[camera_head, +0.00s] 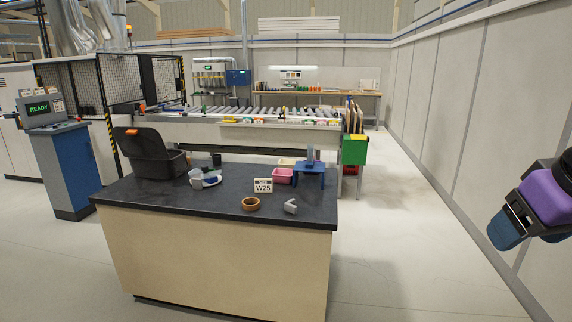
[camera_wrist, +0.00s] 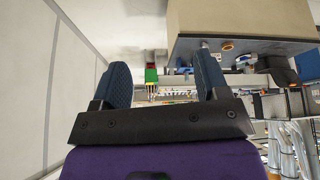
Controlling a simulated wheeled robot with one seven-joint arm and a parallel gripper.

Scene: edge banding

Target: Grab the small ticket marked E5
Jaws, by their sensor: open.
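I cannot make out a ticket marked E5 in either view. A small pale card reading W25 (camera_head: 263,186) stands upright on the dark worktop (camera_head: 225,197) in the head view. My gripper (camera_head: 530,236) is at the right edge of the head view, in the air beside the wall and well away from the worktop. In the wrist view my gripper (camera_wrist: 163,82) has its two blue fingers wide apart, with nothing between them. The wrist view shows the room upside down, with the worktop at upper right.
On the worktop are a black open case (camera_head: 148,154), a white mug (camera_head: 196,178), a brown ring (camera_head: 250,204), a grey fitting (camera_head: 290,207), a pink basket (camera_head: 284,176) and a blue stand (camera_head: 309,168). A roller conveyor (camera_head: 250,120) runs behind. The floor at right is clear.

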